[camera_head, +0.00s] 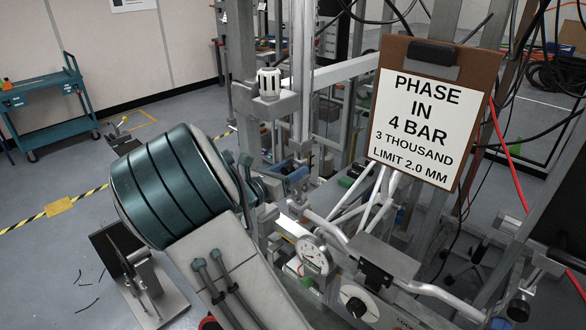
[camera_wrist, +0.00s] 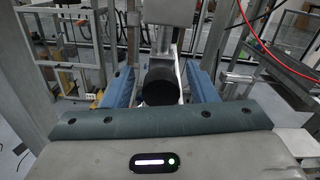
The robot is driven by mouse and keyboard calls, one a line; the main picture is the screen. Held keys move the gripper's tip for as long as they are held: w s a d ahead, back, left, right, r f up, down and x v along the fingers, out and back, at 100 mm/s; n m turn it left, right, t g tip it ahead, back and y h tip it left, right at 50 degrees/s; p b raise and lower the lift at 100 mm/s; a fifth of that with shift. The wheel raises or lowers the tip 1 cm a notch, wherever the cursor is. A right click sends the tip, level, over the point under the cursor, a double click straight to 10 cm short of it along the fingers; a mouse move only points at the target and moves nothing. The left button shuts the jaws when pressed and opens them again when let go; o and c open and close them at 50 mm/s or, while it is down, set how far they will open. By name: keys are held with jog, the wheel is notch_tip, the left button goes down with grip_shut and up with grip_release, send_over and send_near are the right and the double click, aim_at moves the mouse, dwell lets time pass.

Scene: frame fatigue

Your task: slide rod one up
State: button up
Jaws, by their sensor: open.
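My gripper (camera_wrist: 159,74) is open in the wrist view, with one blue finger on each side of a dark round-ended part (camera_wrist: 158,86). I cannot tell whether either finger touches that part. A short upright metal rod (camera_wrist: 166,38) stands behind it, below a grey block (camera_wrist: 168,12). No label marks rod one, so I cannot tell which part it is. In the head view my gripper (camera_head: 291,178) is at the metal rig, beyond my teal and white arm. The arm and rig parts hide much of the space around its fingers there.
A clipboard sign (camera_head: 425,115) reads "PHASE IN 4 BAR, 3 THOUSAND, LIMIT 2.0 MM". A dial gauge (camera_head: 315,257) and a bicycle-like tube frame (camera_head: 375,205) stand close to the gripper. Cables hang at right. A teal cart (camera_head: 48,105) stands far left; floor between is mostly clear.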

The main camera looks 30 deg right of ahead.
jog(key=v, duration=1.2)
jog(key=shift+a+b, duration=0.25)
jog(key=shift+b, duration=0.15)
jog(key=shift+s, duration=0.1)
notch_tip(320, 180, down, 4)
jog(key=d+g+p, duration=0.1)
jog(key=g+p, duration=0.1)
notch_tip(320, 180, up, 4)
jog(key=a+m+t+p, duration=0.1)
jog(key=m+t+p, duration=0.1)
jog(key=m, duration=0.2)
jog(key=p+x, duration=0.1)
jog(key=x, duration=1.2)
jog(key=shift+d+f, duration=0.1)
jog(key=shift+d, duration=0.05)
jog(key=shift+c, duration=0.3)
